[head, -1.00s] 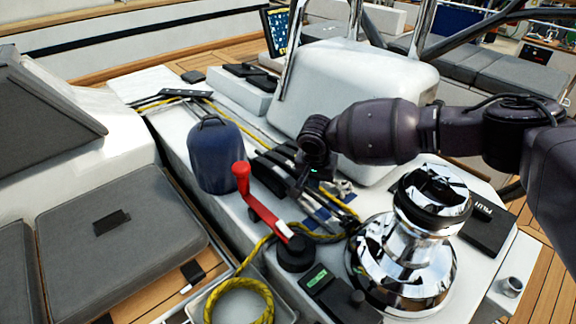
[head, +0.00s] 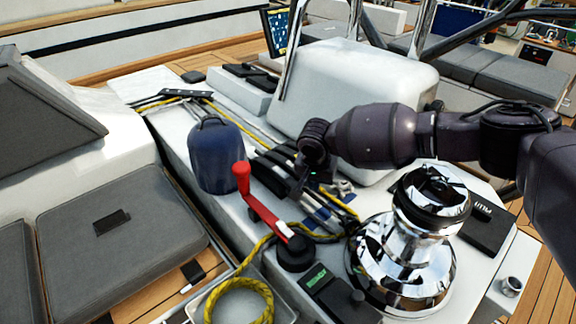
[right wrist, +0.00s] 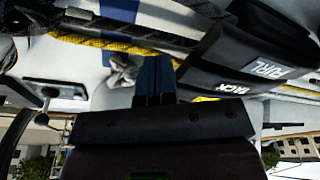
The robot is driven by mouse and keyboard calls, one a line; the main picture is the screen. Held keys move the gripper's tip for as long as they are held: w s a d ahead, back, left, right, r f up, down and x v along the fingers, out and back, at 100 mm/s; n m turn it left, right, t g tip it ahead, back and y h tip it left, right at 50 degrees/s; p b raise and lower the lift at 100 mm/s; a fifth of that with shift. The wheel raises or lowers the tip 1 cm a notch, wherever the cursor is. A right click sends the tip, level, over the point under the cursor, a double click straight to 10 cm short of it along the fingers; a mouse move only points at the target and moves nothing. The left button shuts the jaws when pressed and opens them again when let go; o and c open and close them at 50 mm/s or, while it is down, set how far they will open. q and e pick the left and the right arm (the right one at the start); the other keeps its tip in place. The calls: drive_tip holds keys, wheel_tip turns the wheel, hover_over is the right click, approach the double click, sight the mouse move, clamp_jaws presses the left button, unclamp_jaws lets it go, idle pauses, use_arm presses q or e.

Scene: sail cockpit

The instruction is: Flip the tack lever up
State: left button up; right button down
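The bank of black lever clutches (head: 268,178) sits on the white coaming, with the yellow rope beside it. In the right wrist view, the dark tack lever (right wrist: 208,86) carries a white "TACK" label and lies beside the lever marked "FURL" (right wrist: 262,45). My right gripper (right wrist: 154,60) has its two blue-black fingers together with nothing seen between them. The fingertips appear just left of the tack lever in that view; whether they touch it I cannot tell. In the head view my right wrist hides part of the clutches. My left gripper is out of view.
A chrome winch (head: 408,245) stands to the right of the clutches. A red-handled winch crank (head: 262,210) and a blue-covered winch (head: 215,155) stand to the left. The yellow rope (head: 240,290) is coiled in a tray in front. A white hood (head: 350,85) rises behind.

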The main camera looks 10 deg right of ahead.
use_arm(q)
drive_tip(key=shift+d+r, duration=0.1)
use_arm(e)
drive_tip(key=shift+f, duration=0.25)
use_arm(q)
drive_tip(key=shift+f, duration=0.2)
use_arm(e)
drive_tip(key=shift+w+a, duration=0.2)
drive_tip(key=shift+w, duration=0.15)
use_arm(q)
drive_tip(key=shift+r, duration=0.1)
use_arm(e)
drive_tip(key=shift+r, duration=0.2)
